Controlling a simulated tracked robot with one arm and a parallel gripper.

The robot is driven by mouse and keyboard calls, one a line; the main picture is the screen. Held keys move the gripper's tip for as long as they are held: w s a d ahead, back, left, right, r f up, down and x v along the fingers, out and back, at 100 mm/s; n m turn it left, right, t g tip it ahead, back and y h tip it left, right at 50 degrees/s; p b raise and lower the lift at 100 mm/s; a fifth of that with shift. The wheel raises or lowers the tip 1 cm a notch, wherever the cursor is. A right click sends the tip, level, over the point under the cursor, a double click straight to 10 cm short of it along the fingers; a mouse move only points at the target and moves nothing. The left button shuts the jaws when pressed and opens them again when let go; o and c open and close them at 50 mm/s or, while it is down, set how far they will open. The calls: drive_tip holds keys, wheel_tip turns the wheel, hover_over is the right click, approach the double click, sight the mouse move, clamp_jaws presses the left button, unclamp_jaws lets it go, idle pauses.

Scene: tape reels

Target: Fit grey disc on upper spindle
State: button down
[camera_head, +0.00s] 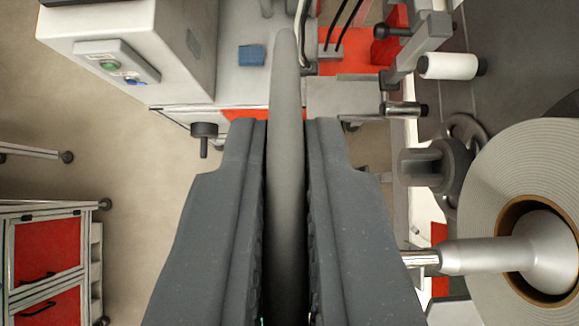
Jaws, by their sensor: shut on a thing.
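My gripper (286,124) fills the lower middle of the view with two dark grey jaws. It is shut on the grey disc (286,85), which I see edge-on as a tall, narrow shape. The disc sticks out beyond the fingertips, and its lower part is hidden between the jaws. At the right, a metal spindle (470,256) with a pale conical hub passes into a large tape reel (490,200). The disc is apart from this spindle, to its left. I cannot tell which spindle is the upper one.
A white machine housing (130,30) with a button box (117,62) stands at the upper left. A dark knob (203,135), a flanged dark hub (437,165) and a white roller (448,66) stick out nearby. A red-fronted cabinet (45,260) stands lower left, with open floor between.

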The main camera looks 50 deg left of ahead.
drive_tip(key=shift+w+d, duration=0.25)
drive_tip(key=shift+w, duration=0.1)
drive_tip(key=shift+s, duration=0.1)
drive_tip(key=shift+d, duration=0.15)
idle(0.3)
drive_tip(key=shift+w+d, duration=0.85)
drive_tip(key=shift+w, duration=0.3)
drive_tip(key=shift+w+d, duration=0.85)
drive_tip(key=shift+w, duration=0.3)
drive_tip(key=shift+w+d+r, duration=0.1)
drive_tip(key=shift+w+d, duration=0.65)
drive_tip(key=shift+w, duration=0.25)
drive_tip(key=shift+w+d, duration=0.75)
drive_tip(key=shift+w, duration=0.2)
drive_tip(key=shift+w+d, duration=0.1)
drive_tip(key=shift+w, duration=0.05)
